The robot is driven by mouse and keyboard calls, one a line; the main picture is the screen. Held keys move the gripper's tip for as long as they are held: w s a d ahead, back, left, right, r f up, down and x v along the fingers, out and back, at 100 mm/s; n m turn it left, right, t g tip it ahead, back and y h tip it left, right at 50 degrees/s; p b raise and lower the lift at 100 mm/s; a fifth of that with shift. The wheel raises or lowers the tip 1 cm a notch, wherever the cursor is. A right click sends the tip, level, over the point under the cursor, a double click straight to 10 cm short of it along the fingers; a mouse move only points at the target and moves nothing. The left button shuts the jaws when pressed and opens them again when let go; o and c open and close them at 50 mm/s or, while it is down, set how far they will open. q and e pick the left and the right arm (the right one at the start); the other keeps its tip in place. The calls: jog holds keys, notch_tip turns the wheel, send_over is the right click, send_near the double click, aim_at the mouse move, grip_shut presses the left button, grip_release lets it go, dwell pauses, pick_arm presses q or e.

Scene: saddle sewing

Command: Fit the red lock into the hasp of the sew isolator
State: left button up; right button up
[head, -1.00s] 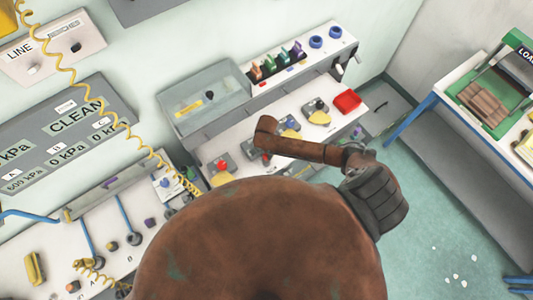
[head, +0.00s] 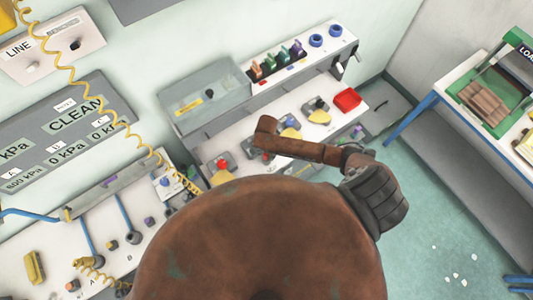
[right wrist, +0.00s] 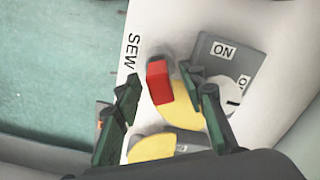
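The red lock (right wrist: 159,82) is a small red block in the right wrist view, against the yellow hasp (right wrist: 181,108) of the sew isolator (right wrist: 218,62), a grey plate marked ON beside the SEW lettering. I cannot tell whether the lock sits in the hasp. My right gripper (right wrist: 164,88) has one green finger on each side of the lock, with gaps visible, so it looks open. In the head view my right forearm reaches over the isolator panel (head: 240,185), and the fingers are hard to make out. My left gripper is not in view.
A second yellow hasp (right wrist: 152,147) lies close below in the wrist view. In the head view a red tray (head: 347,99) is at the panel's right end, and a clear-lidded box (head: 205,98) stands behind. A yellow coiled cord (head: 75,85) hangs at left.

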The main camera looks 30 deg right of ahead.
jog(key=shift+r, duration=0.2)
notch_tip(320, 180, up, 12)
jog(key=shift+f, duration=0.15)
dwell(0.6)
